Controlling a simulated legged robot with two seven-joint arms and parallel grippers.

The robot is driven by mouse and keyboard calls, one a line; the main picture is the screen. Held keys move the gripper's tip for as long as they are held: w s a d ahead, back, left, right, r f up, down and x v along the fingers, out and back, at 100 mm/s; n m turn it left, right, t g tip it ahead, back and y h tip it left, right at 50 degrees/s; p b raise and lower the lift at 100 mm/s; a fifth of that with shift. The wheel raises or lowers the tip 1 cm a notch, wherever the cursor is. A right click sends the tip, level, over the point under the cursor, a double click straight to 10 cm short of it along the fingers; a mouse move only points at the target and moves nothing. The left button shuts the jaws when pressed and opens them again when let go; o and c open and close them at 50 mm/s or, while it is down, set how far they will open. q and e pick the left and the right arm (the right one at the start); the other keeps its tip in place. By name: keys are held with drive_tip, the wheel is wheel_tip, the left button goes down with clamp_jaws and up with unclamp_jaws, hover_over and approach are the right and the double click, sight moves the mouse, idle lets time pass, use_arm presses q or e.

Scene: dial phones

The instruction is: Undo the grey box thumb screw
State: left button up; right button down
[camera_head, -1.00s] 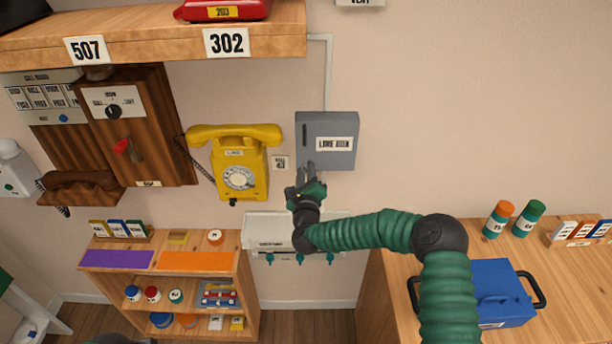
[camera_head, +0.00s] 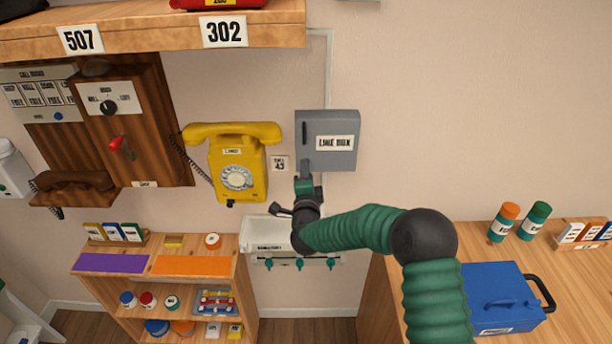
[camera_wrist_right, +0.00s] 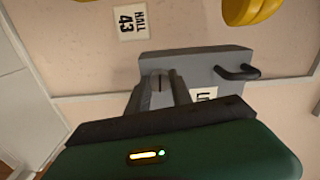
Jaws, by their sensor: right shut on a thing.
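The grey box (camera_head: 327,126) is mounted on the wall right of the yellow phone and carries a white label. It also shows in the right wrist view (camera_wrist_right: 196,63), with a dark handle on its face. My right gripper (camera_head: 305,168) is at the lower left corner of the box. In the right wrist view the right gripper's fingers (camera_wrist_right: 160,88) are close together at the box's edge, shut around a small part there. The thumb screw itself is mostly hidden between the fingers. My left gripper is not in view.
The yellow phone (camera_head: 233,165) hangs close left of the right gripper. A white tray-like unit with green hooks (camera_head: 266,234) is below it. A wooden shelf (camera_head: 150,36) juts out above. The wall right of the box is clear.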

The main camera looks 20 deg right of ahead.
drive_tip(key=n, duration=0.7)
drive_tip(key=n+b, duration=0.1)
drive_tip(key=n, duration=0.6)
drive_tip(key=f+n+b, duration=0.1)
drive_tip(key=n, duration=0.6)
drive_tip(key=shift+s+a+n, duration=0.1)
drive_tip(key=shift+s+n, duration=0.05)
drive_tip(key=shift+n, duration=0.15)
idle(0.4)
drive_tip(key=c, duration=1.4)
unclamp_jaws()
drive_tip(key=shift+o, duration=1.3)
drive_tip(key=shift+w+r, duration=0.15)
drive_tip(key=shift+w, duration=0.05)
